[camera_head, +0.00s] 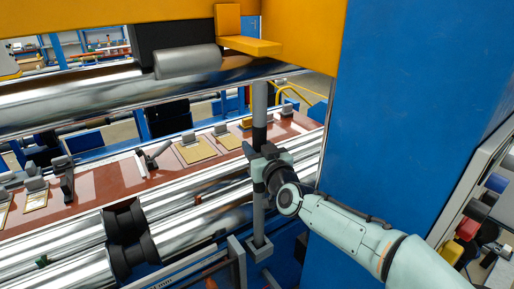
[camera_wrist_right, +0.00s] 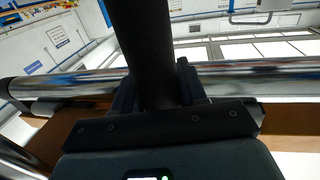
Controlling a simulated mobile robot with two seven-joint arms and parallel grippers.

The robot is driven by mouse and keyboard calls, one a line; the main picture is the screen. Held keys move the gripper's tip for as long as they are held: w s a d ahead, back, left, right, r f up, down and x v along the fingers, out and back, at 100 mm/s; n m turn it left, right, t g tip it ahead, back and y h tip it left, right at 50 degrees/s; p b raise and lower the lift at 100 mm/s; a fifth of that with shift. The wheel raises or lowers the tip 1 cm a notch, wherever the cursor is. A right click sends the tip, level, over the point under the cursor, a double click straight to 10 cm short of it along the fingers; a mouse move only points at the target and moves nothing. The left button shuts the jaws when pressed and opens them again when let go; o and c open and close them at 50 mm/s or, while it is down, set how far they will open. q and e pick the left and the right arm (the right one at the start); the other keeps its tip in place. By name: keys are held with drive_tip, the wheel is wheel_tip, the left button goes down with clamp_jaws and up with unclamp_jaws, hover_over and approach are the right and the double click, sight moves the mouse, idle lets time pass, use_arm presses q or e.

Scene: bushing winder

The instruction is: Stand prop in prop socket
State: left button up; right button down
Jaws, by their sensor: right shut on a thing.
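The prop (camera_head: 259,215) is a long grey post with a dark band in its upper part. It stands close to upright, its top near the large upper roller. My right gripper (camera_head: 258,162) is shut on the prop around its middle. In the right wrist view the prop shows as a thick dark bar (camera_wrist_right: 142,45) between the fingers (camera_wrist_right: 155,92). The prop's lower end meets a small grey block, which looks like the prop socket (camera_head: 260,251). I cannot tell whether the end is inside it or only at it. My left gripper is not in view.
Shiny lower rollers (camera_head: 190,215) run beside the prop. Behind them is a red-brown table (camera_head: 110,183) with several clamps and plates. A large blue machine column (camera_head: 410,100) stands close at the right, behind my right arm. The upper roller (camera_head: 90,95) and yellow frame are above.

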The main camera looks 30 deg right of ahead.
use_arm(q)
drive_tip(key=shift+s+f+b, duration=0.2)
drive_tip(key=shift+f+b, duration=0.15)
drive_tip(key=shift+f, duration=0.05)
use_arm(e)
drive_tip(key=shift+f, duration=0.3)
drive_tip(key=c, duration=0.6)
unclamp_jaws()
drive_tip(key=shift+o, duration=0.3)
drive_tip(key=shift+f, duration=0.2)
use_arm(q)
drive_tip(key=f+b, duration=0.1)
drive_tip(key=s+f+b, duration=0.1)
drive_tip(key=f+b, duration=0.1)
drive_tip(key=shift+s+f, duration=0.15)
use_arm(e)
drive_tip(key=s+a, duration=0.1)
drive_tip(key=s, duration=1.2)
drive_tip(key=shift+s+a+r, duration=0.15)
drive_tip(key=shift+s+a, duration=0.05)
drive_tip(key=shift+a, duration=0.1)
